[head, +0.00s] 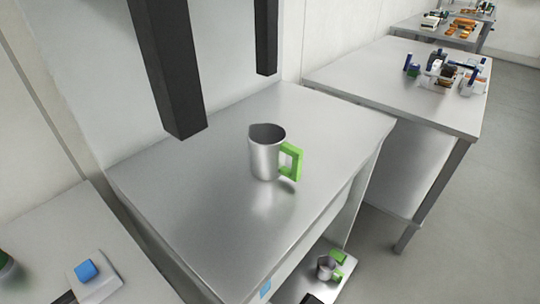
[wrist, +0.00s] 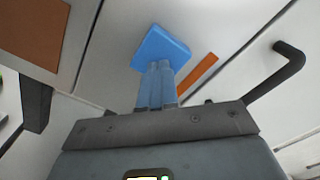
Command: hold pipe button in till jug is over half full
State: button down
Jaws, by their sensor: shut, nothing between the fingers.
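A metal jug (head: 264,158) with a green handle stands upright on the steel table (head: 210,190) in the head view. Its inside looks dark grey; I cannot tell its fill level. Two dark square pipes, one nearer (head: 170,75) and one farther (head: 266,38), hang behind it, with no stream visible. A blue square (head: 265,288) sits on the table's front side. In the wrist view, my gripper (wrist: 156,68) is shut and empty, its fingers pointing at a blue square plate (wrist: 161,45). I cannot tell whether they touch it, or whether it is the pipe button.
A second, smaller-looking jug (head: 326,268) with green parts stands low beside the table front. A white box with a blue top (head: 87,270) sits on the left counter. A dark bar handle (wrist: 287,72) shows in the wrist view. Open floor lies at right.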

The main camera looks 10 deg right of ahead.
jog(key=shift+w+a, duration=0.1)
jog(key=shift+w+a, duration=0.15)
jog(key=shift+w, duration=0.15)
jog(key=shift+x, duration=1.15)
dwell(6.5)
